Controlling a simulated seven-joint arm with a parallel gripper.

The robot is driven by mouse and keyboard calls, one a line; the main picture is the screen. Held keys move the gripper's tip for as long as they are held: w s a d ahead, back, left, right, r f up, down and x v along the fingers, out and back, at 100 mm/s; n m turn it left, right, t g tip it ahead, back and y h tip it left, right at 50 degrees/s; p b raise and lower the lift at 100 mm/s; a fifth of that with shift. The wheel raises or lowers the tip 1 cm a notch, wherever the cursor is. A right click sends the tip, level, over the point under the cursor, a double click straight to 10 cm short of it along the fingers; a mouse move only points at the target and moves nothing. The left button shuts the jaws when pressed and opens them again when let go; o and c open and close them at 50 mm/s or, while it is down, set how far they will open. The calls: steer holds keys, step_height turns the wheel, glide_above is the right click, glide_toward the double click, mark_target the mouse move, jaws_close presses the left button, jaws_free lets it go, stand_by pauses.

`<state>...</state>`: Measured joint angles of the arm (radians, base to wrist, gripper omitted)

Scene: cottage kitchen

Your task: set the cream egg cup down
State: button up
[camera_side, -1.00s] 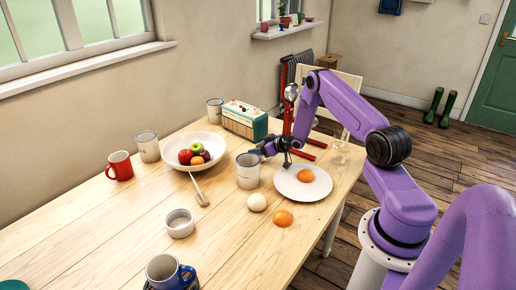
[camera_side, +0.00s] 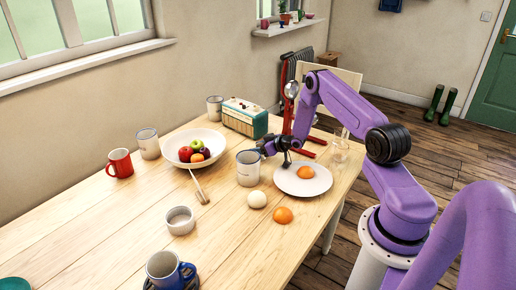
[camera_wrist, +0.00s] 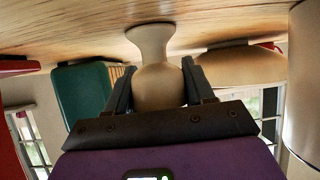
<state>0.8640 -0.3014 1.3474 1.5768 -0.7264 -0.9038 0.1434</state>
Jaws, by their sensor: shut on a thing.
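The cream egg cup (camera_wrist: 157,80) is between the two dark fingers of my gripper (camera_wrist: 157,88) in the wrist view, which shows the scene upside down. My gripper is shut on it. The cup's flared foot points to the wooden tabletop (camera_wrist: 70,30) and is at or very close to it; I cannot tell whether it touches. In the side view my gripper (camera_side: 262,150) is low over the table (camera_side: 125,225), behind the grey-white mug (camera_side: 248,168), and the egg cup cannot be made out there.
A white plate (camera_side: 318,187) with an orange-brown egg (camera_side: 304,172) lies right of my gripper. A fruit bowl (camera_side: 181,145) and teal radio (camera_side: 244,120) stand behind to the left.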

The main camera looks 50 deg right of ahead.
steer(key=o, duration=1.1)
steer(key=shift+f, duration=0.1)
steer(key=shift+o, duration=0.2)
steer(key=shift+s, duration=0.1)
steer(key=v, duration=1.7)
steer(key=w+a+r+n+g, duration=0.2)
steer(key=a+r, duration=0.1)
steer(key=a, duration=0.5)
steer(key=w+a+r+n+g, duration=0.2)
steer(key=a+r, duration=0.1)
steer(key=a, duration=0.4)
steer(key=s+a+r+n+g, duration=0.1)
steer(key=s+a+r, duration=0.1)
steer(key=a, duration=0.4)
steer(key=s+a+r+n+g, duration=0.2)
steer(key=s+a+r, duration=0.1)
steer(key=a, duration=0.3)
steer(key=s+a+r+n+g, duration=0.1)
steer(key=s+a+r, duration=0.1)
steer(key=s, duration=0.6)
steer(key=s+a+r+n+g, duration=0.2)
steer(key=s+a+r, duration=0.1)
steer(key=s, duration=0.5)
steer(key=s+a+r+n+g, duration=0.1)
steer(key=s+a+r+g, duration=0.1)
steer(key=s, duration=0.7)
steer(key=shift+a+r+n, duration=0.25)
steer(key=shift+a+n, duration=0.05)
steer(key=shift+a, duration=0.3)
